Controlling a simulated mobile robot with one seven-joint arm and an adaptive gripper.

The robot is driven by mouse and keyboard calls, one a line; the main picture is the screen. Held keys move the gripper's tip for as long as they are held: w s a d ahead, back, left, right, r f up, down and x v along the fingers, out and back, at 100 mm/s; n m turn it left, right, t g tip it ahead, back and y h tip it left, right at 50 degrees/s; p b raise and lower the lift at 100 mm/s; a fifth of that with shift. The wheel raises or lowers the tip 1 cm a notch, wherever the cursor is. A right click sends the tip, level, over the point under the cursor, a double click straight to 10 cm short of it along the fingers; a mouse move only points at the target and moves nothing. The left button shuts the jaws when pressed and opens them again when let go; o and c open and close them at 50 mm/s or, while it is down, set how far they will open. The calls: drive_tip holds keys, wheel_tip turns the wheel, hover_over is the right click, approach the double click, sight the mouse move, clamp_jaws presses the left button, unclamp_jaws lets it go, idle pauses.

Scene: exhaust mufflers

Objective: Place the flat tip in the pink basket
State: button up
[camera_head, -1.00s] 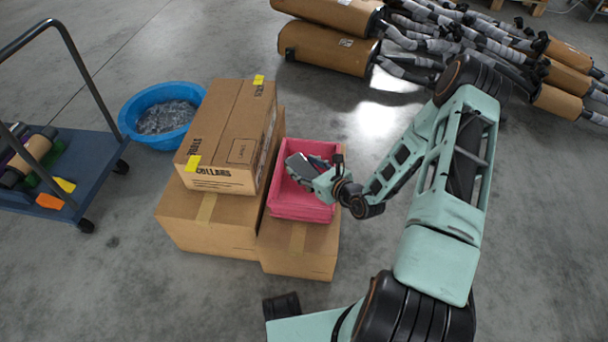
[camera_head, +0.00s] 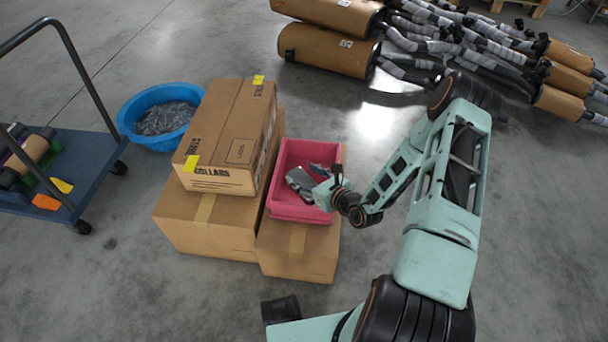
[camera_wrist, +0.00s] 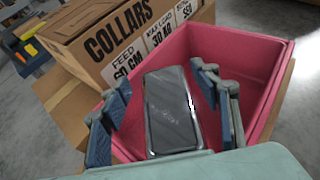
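The pink basket (camera_head: 291,212) stands on a cardboard box and also shows in the wrist view (camera_wrist: 262,50). The flat tip (camera_head: 300,184) is a grey piece with a dark, rounded rectangular opening. In the wrist view the flat tip (camera_wrist: 170,110) is between my fingers, with a visible gap to the left finger. In the head view it is within the basket's outline, near the left wall; whether it rests on the floor is unclear. My gripper (camera_head: 312,179) reaches over the basket's right side. In the wrist view my gripper (camera_wrist: 165,105) has its fingers spread.
A labelled cardboard box (camera_head: 228,135) stands higher, close to the basket's left. A blue tub (camera_head: 128,120) and a cart (camera_head: 95,165) are further left. Wrapped mufflers (camera_head: 325,48) lie at the back. Floor to the right of the basket is clear.

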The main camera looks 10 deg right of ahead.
drive_tip(key=shift+o, duration=1.1)
drive_tip(key=shift+r, duration=0.2)
drive_tip(key=p+v, duration=0.4)
drive_tip(key=v, duration=0.8)
drive_tip(key=shift+r+p, duration=0.3)
drive_tip(key=shift+r, duration=0.05)
drive_tip(key=shift+r, duration=0.1)
